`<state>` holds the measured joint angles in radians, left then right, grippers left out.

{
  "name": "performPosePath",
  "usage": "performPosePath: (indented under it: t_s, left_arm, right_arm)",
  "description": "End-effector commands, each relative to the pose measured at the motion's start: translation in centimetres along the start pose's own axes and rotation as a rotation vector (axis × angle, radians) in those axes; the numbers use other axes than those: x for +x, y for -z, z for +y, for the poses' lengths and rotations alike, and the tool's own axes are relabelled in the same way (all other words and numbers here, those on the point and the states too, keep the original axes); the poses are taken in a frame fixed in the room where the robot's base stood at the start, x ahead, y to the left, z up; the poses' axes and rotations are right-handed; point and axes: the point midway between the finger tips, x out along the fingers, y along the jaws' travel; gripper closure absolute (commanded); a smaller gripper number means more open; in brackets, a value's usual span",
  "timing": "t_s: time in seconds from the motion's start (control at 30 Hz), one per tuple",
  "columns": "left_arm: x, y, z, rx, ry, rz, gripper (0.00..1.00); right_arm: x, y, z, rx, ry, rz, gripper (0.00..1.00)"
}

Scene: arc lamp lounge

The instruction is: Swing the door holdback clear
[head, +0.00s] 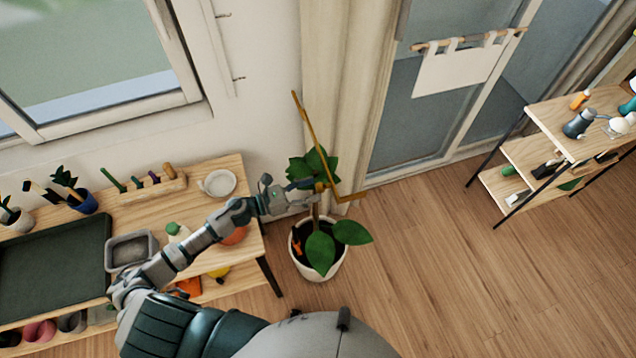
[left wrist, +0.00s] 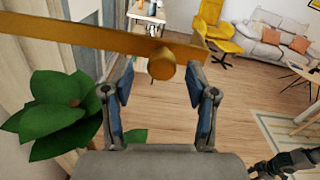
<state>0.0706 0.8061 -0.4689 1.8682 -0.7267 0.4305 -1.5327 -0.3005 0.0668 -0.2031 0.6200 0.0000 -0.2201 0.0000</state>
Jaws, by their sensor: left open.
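The door holdback is a long brass-coloured bar (head: 313,135) in front of the curtain, with a short bent end at its lower right. In the left wrist view the bar (left wrist: 90,35) crosses the top, and a round peg (left wrist: 163,63) sticks out from it towards me. My left gripper (head: 309,192) is open beside the bar's lower end. In the left wrist view its fingers (left wrist: 160,88) stand apart on either side below the peg, with nothing between them. A grey jointed part, apparently my right gripper (left wrist: 288,163), shows at the lower right; its jaws are unclear.
A potted plant (head: 320,248) stands directly under the left gripper, its leaves close to the bar. A wooden bench (head: 240,180) with pots and a tray is at left. A shelf (head: 545,115) stands at right. The floor (head: 450,260) between is clear.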

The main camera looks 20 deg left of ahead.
Motion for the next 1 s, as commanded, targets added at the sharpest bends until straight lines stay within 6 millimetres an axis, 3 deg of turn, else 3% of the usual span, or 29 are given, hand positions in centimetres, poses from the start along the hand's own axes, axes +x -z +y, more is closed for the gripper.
performPosePath:
  t_s: [0.2,0.53,0.57,0.7,0.8,1.0]
  left_arm:
    - [2.5,-0.1,0.1,-0.001,-0.001,-0.002,0.42]
    - [2.8,0.1,0.2,-0.002,0.0,-0.002,0.42]
    - [2.8,0.1,0.2,-0.002,0.0,-0.002,0.45]
    - [2.8,0.1,0.2,-0.002,0.0,-0.002,0.8]
    - [2.8,0.1,0.2,-0.002,-0.002,-0.002,1.0]
    - [2.7,0.1,0.3,0.0,-0.001,-0.001,1.0]
  right_arm:
    - [-0.9,0.0,0.8,-0.003,-0.009,-0.001,0.6]
    - [-1.0,-0.2,1.8,-0.004,-0.021,-0.003,0.6]
    - [-1.0,-0.2,1.8,-0.004,-0.021,-0.003,0.6]
    - [-1.0,-0.2,1.7,-0.003,-0.02,-0.003,0.6]
    - [-1.0,-0.1,1.4,-0.002,-0.016,-0.002,0.6]
    - [-0.8,0.1,0.6,0.001,-0.007,0.0,0.6]
